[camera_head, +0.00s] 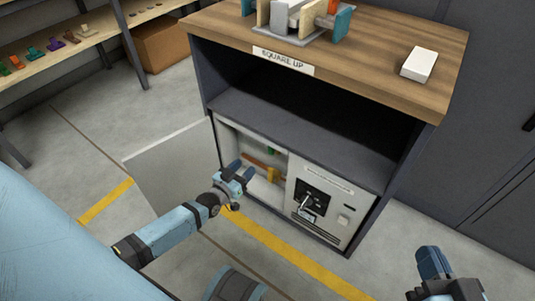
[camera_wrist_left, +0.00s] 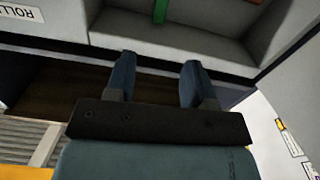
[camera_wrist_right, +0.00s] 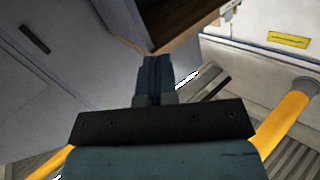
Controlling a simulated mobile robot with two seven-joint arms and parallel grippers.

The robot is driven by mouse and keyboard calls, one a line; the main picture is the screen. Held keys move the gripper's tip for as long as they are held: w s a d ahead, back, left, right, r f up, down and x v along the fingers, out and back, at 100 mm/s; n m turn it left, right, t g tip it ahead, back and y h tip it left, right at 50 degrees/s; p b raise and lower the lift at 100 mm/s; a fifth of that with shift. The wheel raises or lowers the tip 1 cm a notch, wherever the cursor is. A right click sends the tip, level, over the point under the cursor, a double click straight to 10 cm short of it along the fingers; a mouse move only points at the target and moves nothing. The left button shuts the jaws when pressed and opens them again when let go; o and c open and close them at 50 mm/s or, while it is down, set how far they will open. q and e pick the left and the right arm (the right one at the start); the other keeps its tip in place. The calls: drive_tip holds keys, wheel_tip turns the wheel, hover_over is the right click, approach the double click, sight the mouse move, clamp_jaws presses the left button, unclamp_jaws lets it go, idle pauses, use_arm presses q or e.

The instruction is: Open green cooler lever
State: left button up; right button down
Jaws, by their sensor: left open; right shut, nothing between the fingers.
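A green lever (camera_head: 270,151) shows small inside the open left compartment of the low unit (camera_head: 226,136) under the workbench. In the left wrist view a green strip (camera_wrist_left: 160,11), likely the same lever, stands at the top edge, beyond the fingertips. My left gripper (camera_head: 241,169) is open and empty in front of this compartment, apart from the green part. It also shows open in the left wrist view (camera_wrist_left: 156,62). My right gripper (camera_head: 431,262) is shut and empty, away from the unit at the lower right. Its closed fingers show in the right wrist view (camera_wrist_right: 157,75).
A grey door panel (camera_head: 170,165) stands open left of the compartment. An orange bar with a yellow part (camera_head: 273,175) lies close below the green lever. A control panel (camera_head: 314,200) fills the unit's right side. The wooden bench top (camera_head: 370,50) overhangs it.

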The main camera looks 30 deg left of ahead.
use_arm(q)
drive_tip(key=w+d+b, duration=0.1)
drive_tip(key=w+b, duration=0.4)
drive_tip(key=w, duration=0.8)
drive_tip(key=shift+w+b, duration=0.3)
drive_tip(key=shift+w, duration=0.1)
use_arm(e)
drive_tip(key=shift+w+d+r+n+t+y, duration=0.15)
drive_tip(key=shift+w+d+n+t, duration=0.25)
drive_tip(key=shift+n, duration=0.25)
drive_tip(key=shift+w+d+r+n+t+y, duration=0.1)
drive_tip(key=shift+w+d+n+t+y, duration=0.1)
drive_tip(key=shift+w+n+t, duration=0.3)
drive_tip(key=shift+w+d+r+n+t+y, duration=0.15)
drive_tip(key=shift+w+d+n+t, duration=0.2)
drive_tip(key=shift+n, duration=0.4)
drive_tip(key=shift+a, duration=0.1)
use_arm(q)
clamp_jaws()
use_arm(e)
drive_tip(key=shift+w, duration=0.1)
